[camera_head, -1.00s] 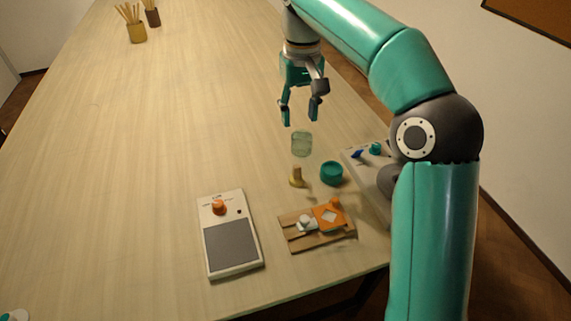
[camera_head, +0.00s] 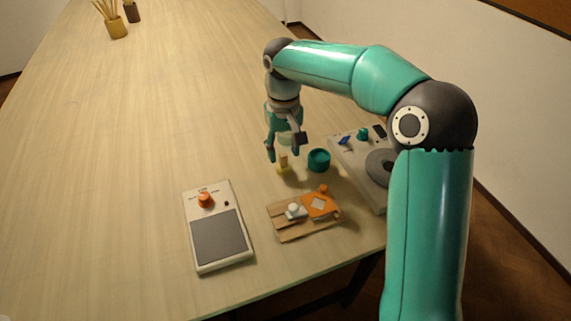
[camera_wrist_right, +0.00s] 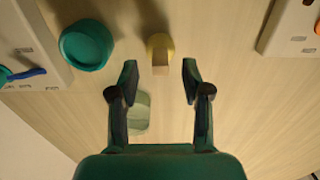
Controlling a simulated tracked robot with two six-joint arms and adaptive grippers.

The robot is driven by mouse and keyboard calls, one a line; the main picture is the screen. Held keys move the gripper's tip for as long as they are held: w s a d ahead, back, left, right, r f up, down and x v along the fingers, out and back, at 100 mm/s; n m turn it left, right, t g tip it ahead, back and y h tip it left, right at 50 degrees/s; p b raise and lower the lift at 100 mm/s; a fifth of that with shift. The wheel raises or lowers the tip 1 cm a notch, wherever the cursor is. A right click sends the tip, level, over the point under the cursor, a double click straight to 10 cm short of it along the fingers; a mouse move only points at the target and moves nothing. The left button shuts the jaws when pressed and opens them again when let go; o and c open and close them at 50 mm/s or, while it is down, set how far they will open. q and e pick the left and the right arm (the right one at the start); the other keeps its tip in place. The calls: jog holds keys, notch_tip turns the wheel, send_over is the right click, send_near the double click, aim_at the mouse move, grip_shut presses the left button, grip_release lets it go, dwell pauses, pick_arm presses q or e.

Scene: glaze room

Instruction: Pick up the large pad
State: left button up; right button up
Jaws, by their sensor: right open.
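A flat orange pad (camera_head: 320,204) with a pale diamond and an orange knob lies on the right part of a wooden board (camera_head: 290,234). A smaller white pad (camera_head: 293,214) with a white knob sits left of it. The orange one looks like the large pad. My right gripper (camera_head: 284,154) is open and empty, pointing down, behind the board and apart from the pads. In the right wrist view, the open fingers (camera_wrist_right: 160,72) are near a small yellow block-like piece (camera_wrist_right: 160,48), with nothing between them. The pads are outside that view. My left gripper is not in view.
A teal round pot (camera_head: 318,160) stands right of the gripper. A pale green glass (camera_wrist_right: 140,112) is partly behind the fingers. A white device with a grey disc (camera_head: 381,166) is at the right, a scale (camera_head: 218,239) at the left.

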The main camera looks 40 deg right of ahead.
aim_at(284, 163)
jog(key=shift+f, duration=1.35)
grip_shut()
jog(key=shift+r, duration=0.1)
